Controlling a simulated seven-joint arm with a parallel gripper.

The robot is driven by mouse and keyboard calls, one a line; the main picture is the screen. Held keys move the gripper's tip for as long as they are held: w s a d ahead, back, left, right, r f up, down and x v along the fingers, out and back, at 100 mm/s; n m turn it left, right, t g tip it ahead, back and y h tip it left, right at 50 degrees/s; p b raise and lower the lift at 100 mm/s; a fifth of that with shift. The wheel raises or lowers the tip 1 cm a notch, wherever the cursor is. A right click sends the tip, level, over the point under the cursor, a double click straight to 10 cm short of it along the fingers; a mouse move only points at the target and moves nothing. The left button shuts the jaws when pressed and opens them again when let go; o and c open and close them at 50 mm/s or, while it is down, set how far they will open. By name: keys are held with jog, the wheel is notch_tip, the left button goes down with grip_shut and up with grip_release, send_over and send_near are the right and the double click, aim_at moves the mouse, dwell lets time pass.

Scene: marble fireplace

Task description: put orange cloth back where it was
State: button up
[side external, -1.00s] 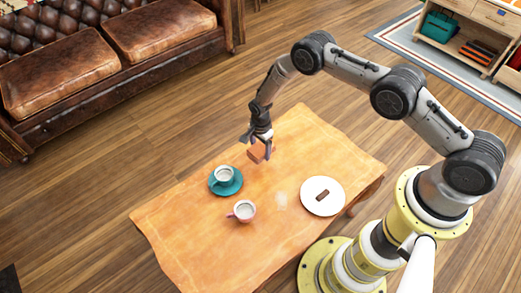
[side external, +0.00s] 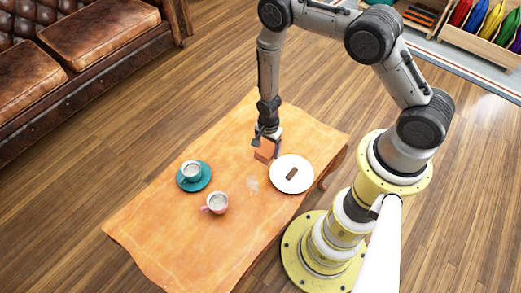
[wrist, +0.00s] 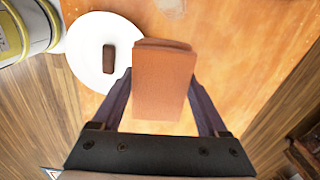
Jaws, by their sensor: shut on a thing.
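The orange cloth (side external: 263,152) is a folded, flat, brownish-orange block. My gripper (side external: 266,142) is shut on it and holds it at the far right part of the wooden table (side external: 170,240), left of and slightly behind the white plate (side external: 303,186). In the wrist view the cloth (wrist: 163,88) sits between my two fingers, its broad face toward the camera. It looks raised off the table, but its exact height is hard to tell. A pale patch (side external: 252,185) lies on the tabletop in front of it.
The plate holds a small dark brown bar (side external: 291,174). A teal cup on a teal saucer (side external: 182,185) and a pink cup (side external: 217,204) stand left of centre. The near left tabletop is clear. A leather sofa (side external: 100,40) is beyond the table.

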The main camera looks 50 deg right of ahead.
jog(key=s+d+r, duration=0.3)
jog(key=s+r, duration=0.1)
jog(key=s, duration=0.4)
jog(key=shift+m, duration=0.5)
jog(key=w+f, duration=0.1)
jog(key=w, duration=0.2)
jog(key=w+f, duration=0.1)
jog(key=w, duration=0.2)
jog(key=w+f, duration=0.2)
jog(key=w, duration=0.1)
jog(key=shift+w+d, duration=0.3)
jog(key=shift+d, duration=0.1)
jog(key=w+f, duration=0.4)
jog(key=f, duration=0.1)
jog(key=shift+w+d+f, duration=0.1)
jog(key=shift+w+d, duration=0.05)
jog(key=shift+w, duration=0.1)
jog(key=shift+w+f, duration=0.2)
jog(key=shift+f, duration=1.6)
jog(key=shift+f, duration=0.15)
jog(key=o, duration=1.5)
